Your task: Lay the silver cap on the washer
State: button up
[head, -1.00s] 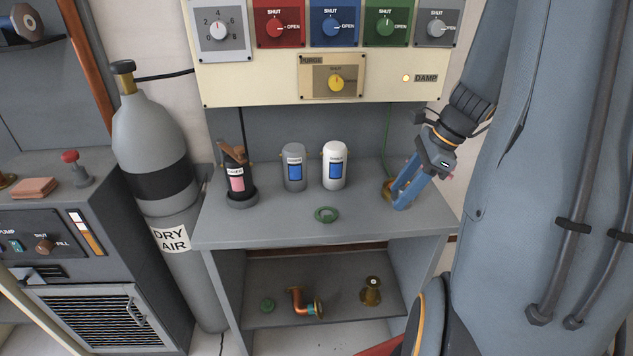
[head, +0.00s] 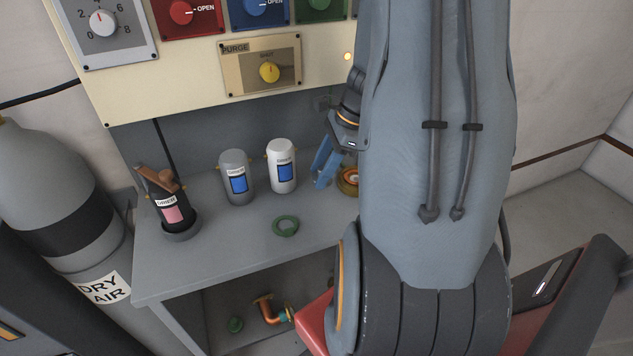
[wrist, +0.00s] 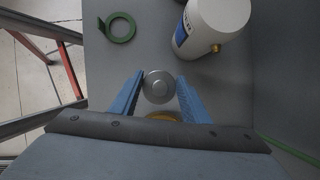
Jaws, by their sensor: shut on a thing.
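The silver cap (wrist: 160,87) is a small round disc between the blue fingers of my gripper (wrist: 160,82) in the wrist view, and the fingers are shut on it. In the head view my gripper (head: 323,178) is over the right part of the bench, right of the white canister; the cap cannot be made out there. The washer, a flat green ring (head: 285,226), lies on the bench top in front of the canisters, left of and nearer than my gripper. It also shows at the upper left of the wrist view (wrist: 120,27).
The white canister (head: 282,166) and grey canister (head: 237,177) stand behind the washer. A dark canister (head: 172,207) stands in a holder at left. A brass part (head: 348,181) is beside my fingers, partly hidden by my arm. The bench around the washer is clear.

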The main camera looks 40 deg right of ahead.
jog(key=shift+f+p, duration=0.3)
jog(key=shift+f, duration=1.9)
jog(key=shift+f, duration=0.2)
jog(key=o, duration=1.2)
jog(key=shift+c, duration=0.2)
jog(key=shift+r, duration=0.1)
